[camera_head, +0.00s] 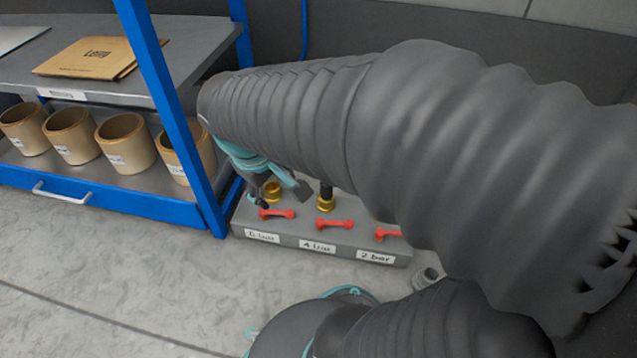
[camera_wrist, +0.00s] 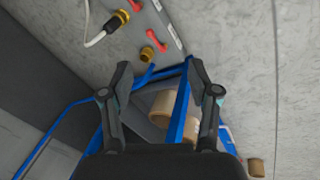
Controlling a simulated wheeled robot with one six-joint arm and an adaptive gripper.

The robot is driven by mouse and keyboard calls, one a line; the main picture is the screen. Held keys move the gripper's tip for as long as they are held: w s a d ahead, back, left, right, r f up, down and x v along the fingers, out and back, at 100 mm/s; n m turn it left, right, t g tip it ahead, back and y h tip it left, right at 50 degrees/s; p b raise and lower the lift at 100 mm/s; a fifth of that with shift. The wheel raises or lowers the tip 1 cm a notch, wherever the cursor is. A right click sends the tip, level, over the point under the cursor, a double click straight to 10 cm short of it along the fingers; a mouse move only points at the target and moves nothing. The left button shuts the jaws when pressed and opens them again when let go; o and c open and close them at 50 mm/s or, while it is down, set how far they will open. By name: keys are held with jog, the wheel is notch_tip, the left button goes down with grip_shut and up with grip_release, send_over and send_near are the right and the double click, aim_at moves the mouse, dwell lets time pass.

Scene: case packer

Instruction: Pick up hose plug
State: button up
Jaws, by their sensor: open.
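The hose plug (camera_head: 326,189) is dark and stands in a brass socket (camera_head: 326,204) on a grey block (camera_head: 290,236), by the middle label. In the wrist view the dark plug (camera_wrist: 122,16) shows at the top, with a pale hose running from it. My gripper (camera_head: 280,196) is open, with nothing between its fingers, above the left end of the block. In the wrist view my gripper (camera_wrist: 160,70) points at an empty brass socket (camera_wrist: 147,54). The plug lies beyond the fingertips, to the upper left. My arm hides the block's right rear part.
Red levers (camera_head: 334,223) stand along the block's front above bar labels. A blue-framed rack (camera_head: 185,140) is close on the left, with several tan pots (camera_head: 124,142) and brown folders (camera_head: 85,58). A small grey cylinder (camera_head: 427,276) is near the block's right end.

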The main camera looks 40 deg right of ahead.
jog(key=w+d+f+n+g+h+p, duration=0.2)
jog(key=w+d+f+n+g+h, duration=0.4)
jog(key=w+d+f, duration=0.5)
jog(key=n+t+h, duration=0.3)
jog(key=n+h, duration=0.3)
jog(key=n, duration=0.3)
send_over(326, 192)
jog(key=w+a, duration=0.1)
jog(key=a, duration=0.3)
notch_tip(326, 192, down, 17)
jog(key=shift+w+f+x, duration=0.1)
jog(key=shift+w+x, duration=0.05)
jog(key=shift+x, duration=0.8)
jog(key=shift+w+f+x, duration=0.1)
jog(key=shift+w+x, duration=0.05)
jog(key=shift+x, duration=0.8)
jog(key=shift+w+f+x, duration=0.1)
jog(key=shift+w+x, duration=0.1)
jog(key=shift+x, duration=0.75)
grip_shut()
